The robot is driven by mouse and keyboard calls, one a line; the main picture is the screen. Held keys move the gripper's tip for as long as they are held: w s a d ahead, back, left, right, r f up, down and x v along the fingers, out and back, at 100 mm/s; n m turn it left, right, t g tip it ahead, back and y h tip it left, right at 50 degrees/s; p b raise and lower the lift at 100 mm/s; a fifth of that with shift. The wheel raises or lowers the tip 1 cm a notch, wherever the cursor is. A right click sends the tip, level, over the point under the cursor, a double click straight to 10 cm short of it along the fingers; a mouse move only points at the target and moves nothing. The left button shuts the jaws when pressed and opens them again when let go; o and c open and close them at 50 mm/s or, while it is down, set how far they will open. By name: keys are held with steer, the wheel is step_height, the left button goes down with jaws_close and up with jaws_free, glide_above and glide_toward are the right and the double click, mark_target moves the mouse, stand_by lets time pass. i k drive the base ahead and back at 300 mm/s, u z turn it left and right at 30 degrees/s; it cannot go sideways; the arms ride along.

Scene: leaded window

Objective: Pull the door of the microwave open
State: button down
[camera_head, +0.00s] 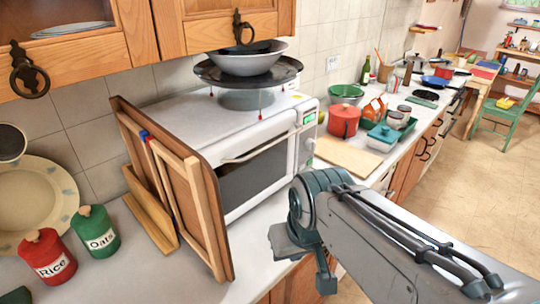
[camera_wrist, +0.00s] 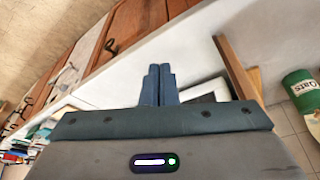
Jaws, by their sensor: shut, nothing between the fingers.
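The white microwave (camera_head: 255,118) stands on the counter in the head view, with a dark-windowed door (camera_head: 252,178) that looks closed. A pale bar handle (camera_head: 268,146) runs across the upper part of the door. In the wrist view my gripper (camera_wrist: 158,72) has its two blue fingers together, with nothing between them. In the head view my arm reaches in from the lower right, and its end is in front of and below the microwave's right side, apart from the handle. The fingertips are hard to make out there. A white-edged piece behind the fingers in the wrist view may be the microwave.
Wooden boards in a rack (camera_head: 172,190) stand close to the microwave's left side. A dark tray with bowls (camera_head: 248,70) sits on top. A cutting board (camera_head: 345,157), red pot (camera_head: 343,121) and teal containers (camera_head: 382,137) are at the right.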

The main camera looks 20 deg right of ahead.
mark_target(243, 186)
steer(key=u, duration=0.05)
steer(key=k, duration=1.25)
steer(key=z, duration=0.6)
steer(key=i, duration=0.4)
steer(key=z, duration=0.95)
steer(key=i, duration=1.6)
steer(key=u, duration=1.05)
steer(key=i, duration=0.3)
steer(key=u, duration=0.4)
